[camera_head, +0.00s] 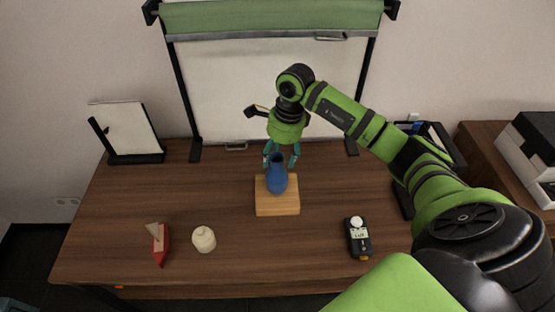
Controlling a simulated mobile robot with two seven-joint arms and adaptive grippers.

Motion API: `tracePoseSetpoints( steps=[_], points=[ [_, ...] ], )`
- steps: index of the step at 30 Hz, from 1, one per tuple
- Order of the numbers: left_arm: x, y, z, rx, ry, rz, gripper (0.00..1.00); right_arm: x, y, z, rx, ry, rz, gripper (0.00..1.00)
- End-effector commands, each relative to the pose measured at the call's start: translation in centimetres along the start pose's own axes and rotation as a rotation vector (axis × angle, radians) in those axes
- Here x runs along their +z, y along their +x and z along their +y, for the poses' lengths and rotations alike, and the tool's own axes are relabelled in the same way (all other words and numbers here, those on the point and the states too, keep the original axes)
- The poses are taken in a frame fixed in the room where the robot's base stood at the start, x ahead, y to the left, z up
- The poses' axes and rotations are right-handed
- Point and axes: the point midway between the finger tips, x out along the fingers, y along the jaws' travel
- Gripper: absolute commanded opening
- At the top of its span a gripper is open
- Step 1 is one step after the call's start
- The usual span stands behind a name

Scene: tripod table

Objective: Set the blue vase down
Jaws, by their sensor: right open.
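The blue vase (278,178) stands upright on a light wooden block (278,208) in the middle of the table. My right gripper (281,160) comes down over the vase from above. Its teal fingers are open, one on each side of the vase's neck. I cannot tell whether either finger touches the vase. My left gripper is not in view.
The brown table (150,220) also holds a red toy boat (160,245), a cream jar (203,239) and a dark handheld meter (358,238). A small framed panel (127,130) stands back left. A large white screen (250,85) rises behind the vase.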

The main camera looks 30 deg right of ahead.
Motion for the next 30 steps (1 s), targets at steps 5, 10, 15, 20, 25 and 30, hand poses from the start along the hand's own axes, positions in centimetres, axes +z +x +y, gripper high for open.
tracePoseSetpoints(
  steps=[5, 10, 15, 20, 25, 30],
  points=[
    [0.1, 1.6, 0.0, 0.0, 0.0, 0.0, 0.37, 0.0, -3.8, -0.2, -0.008, 0.0, -0.002, 0.61],
    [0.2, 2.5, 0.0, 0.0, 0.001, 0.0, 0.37, 0.0, -7.2, -0.1, -0.006, 0.0, -0.001, 0.61],
    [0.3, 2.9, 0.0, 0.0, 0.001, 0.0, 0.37, 0.0, -9.4, 0.0, -0.002, 0.001, 0.0, 0.61],
    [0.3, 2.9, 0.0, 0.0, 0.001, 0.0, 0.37, 0.0, -10.1, 0.0, 0.0, 0.001, 0.0, 0.61],
    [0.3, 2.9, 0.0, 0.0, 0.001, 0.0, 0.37, 0.0, -10.1, 0.0, 0.0, 0.001, 0.0, 0.61],
    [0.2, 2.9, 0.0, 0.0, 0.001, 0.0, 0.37, 0.8, -9.6, 0.3, 0.009, -0.007, -0.03, 0.61]
  ],
)
